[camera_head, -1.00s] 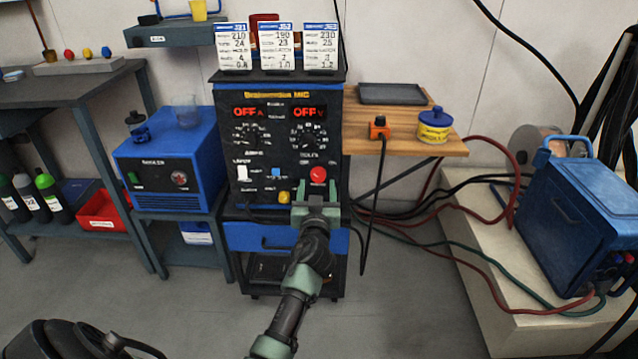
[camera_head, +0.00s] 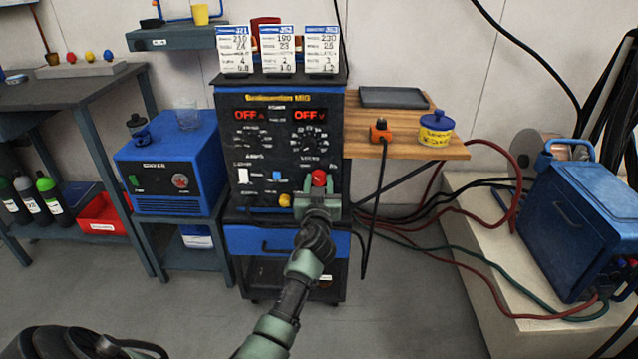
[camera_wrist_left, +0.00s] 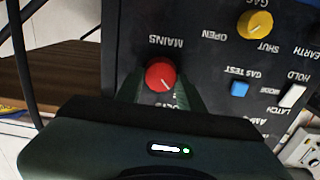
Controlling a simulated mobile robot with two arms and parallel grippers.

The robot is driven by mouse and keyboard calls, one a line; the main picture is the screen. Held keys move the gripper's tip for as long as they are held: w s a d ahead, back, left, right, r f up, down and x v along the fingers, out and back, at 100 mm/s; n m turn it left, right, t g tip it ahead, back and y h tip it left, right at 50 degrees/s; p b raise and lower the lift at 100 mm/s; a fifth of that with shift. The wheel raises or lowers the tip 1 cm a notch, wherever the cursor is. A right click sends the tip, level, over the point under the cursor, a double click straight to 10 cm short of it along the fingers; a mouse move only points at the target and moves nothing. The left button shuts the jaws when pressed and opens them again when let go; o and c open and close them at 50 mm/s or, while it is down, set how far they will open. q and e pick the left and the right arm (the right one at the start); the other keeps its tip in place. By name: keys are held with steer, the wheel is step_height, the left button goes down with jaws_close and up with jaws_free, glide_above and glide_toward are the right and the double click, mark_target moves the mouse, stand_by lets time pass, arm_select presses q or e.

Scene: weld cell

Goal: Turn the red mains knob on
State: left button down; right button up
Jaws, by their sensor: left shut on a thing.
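The red mains knob (camera_head: 319,178) is at the lower right of the black welder front panel (camera_head: 262,150). In the left wrist view the red knob (camera_wrist_left: 160,75) sits between the two fingers, below the upside-down MAINS label, with a white mark on its lower part. My left gripper (camera_head: 319,186) is at the panel and shut on the knob; it also shows in the left wrist view (camera_wrist_left: 160,90). Both displays on the panel (camera_head: 310,115) read OFF. My right gripper is not in view.
A yellow gas knob (camera_head: 285,200), a blue button (camera_head: 277,175) and a white switch (camera_head: 243,175) are left of the red knob. A wooden shelf (camera_head: 450,152) with a black cable hanging from an orange plug (camera_head: 380,131) is at the right.

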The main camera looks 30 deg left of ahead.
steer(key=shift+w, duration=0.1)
arm_select(q)
steer(key=m, duration=0.4)
steer(key=shift+d+m, duration=0.1)
steer(key=shift+m, duration=0.3)
steer(key=m, duration=0.2)
steer(key=shift+f+m, duration=0.1)
steer(key=shift+m, duration=0.2)
steer(key=m, duration=0.2)
steer(key=shift+m, duration=0.9)
steer(key=m, duration=0.3)
steer(key=shift+d+f+p, duration=0.1)
steer(key=shift+p, duration=0.25)
steer(key=shift+f+m+p, duration=0.1)
steer(key=shift+m+p, duration=0.3)
steer(key=shift+m, duration=1.5)
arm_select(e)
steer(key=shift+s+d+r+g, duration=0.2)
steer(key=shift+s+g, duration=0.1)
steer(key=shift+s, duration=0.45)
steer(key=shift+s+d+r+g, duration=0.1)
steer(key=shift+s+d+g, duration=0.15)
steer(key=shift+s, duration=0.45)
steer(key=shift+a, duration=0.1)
